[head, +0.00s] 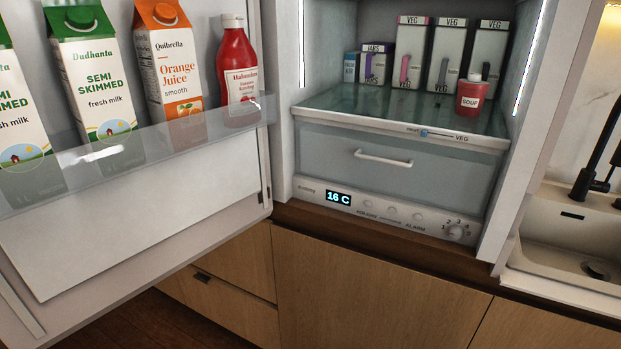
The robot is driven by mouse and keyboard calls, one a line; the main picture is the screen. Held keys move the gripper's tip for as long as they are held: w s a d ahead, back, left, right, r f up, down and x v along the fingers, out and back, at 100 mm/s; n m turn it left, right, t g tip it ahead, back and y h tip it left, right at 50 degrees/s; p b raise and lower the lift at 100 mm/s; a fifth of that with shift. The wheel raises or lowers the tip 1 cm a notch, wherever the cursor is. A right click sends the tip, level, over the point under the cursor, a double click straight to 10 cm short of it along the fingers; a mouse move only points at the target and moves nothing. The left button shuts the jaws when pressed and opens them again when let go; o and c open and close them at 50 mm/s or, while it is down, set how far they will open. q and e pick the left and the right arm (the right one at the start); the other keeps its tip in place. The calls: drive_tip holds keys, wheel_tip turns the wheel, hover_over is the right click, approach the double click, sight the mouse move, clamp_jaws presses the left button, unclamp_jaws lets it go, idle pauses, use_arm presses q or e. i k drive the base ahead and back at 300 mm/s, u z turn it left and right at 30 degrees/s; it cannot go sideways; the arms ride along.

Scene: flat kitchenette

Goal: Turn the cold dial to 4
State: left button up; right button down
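The cold dial (455,232) is a small round pale knob at the right end of the control panel (390,215) along the bottom of the open fridge. Numbers are printed around it, with 1 at its left and higher ones over the top to the right. The knob's pointer is too small to read. Small round buttons and the word ALARM sit between display and dial. Neither of my grippers is in view.
The open fridge door (130,225) fills the left side, with milk cartons, orange juice and ketchup in its shelf. A drawer (400,170) with a white handle is above the panel. A sink (575,240) and dark tap are at the right. The space before the dial is clear.

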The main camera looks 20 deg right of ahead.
sight(455, 232)
drive_tip(key=z, duration=1.8)
drive_tip(key=k, duration=0.65)
drive_tip(key=z, duration=1.05)
drive_tip(key=i, duration=1.25)
drive_tip(key=u, duration=0.45)
